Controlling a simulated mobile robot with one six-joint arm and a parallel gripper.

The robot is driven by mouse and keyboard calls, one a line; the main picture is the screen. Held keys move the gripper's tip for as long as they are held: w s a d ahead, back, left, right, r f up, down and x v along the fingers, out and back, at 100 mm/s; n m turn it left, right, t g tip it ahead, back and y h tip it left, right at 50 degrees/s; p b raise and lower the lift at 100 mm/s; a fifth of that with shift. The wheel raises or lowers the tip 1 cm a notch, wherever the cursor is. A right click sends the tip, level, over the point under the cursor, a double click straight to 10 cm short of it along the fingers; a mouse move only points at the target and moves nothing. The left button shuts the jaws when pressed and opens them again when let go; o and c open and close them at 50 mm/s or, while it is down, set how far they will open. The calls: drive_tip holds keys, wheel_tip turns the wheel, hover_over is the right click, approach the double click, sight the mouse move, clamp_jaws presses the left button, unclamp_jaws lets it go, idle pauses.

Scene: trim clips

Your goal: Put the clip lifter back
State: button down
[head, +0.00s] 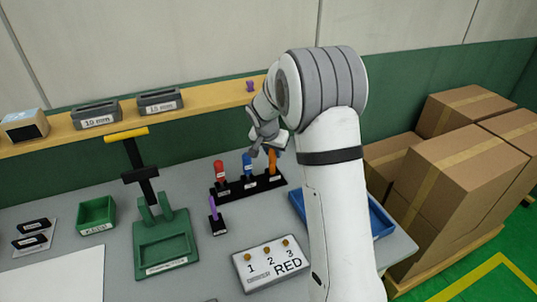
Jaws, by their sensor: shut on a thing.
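A black rack (236,190) on the grey bench holds upright tools: a red-handled one (219,170), a blue-handled one (247,165) and an orange-handled one (272,164) at its right end. My gripper (268,148) is above the right end of the rack, shut on the top of the orange-handled tool. That tool is upright, with its lower end at the rack; I cannot tell how deep it sits. A purple-handled tool (213,208) stands in its own small black holder. No label tells me which tool is the clip lifter.
A blue tray (381,220) is partly behind my arm. A green fixture (165,249) and green bin (96,214) stand left. A wooden shelf (205,96) runs behind; cardboard boxes (450,180) stand right.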

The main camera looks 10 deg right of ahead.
drive_tip(key=shift+r, duration=0.15)
drive_tip(key=c, duration=1.2)
unclamp_jaws()
drive_tip(key=shift+s, duration=0.1)
drive_tip(key=b+v, duration=0.2)
drive_tip(key=v, duration=1)
drive_tip(key=s+d+r+n+y, duration=0.1)
drive_tip(key=s+d+r+n, duration=0.15)
drive_tip(key=s, duration=1.45)
drive_tip(key=s+f+n, duration=0.1)
drive_tip(key=s, duration=0.4)
drive_tip(key=s+a+f+n+y, duration=0.1)
drive_tip(key=s+n, duration=0.1)
drive_tip(key=s, duration=0.3)
drive_tip(key=s+f+n, duration=0.1)
drive_tip(key=s, duration=0.4)
drive_tip(key=shift+s+a+f, duration=0.1)
drive_tip(key=shift+s+a, duration=0.05)
drive_tip(key=shift+s, duration=0.15)
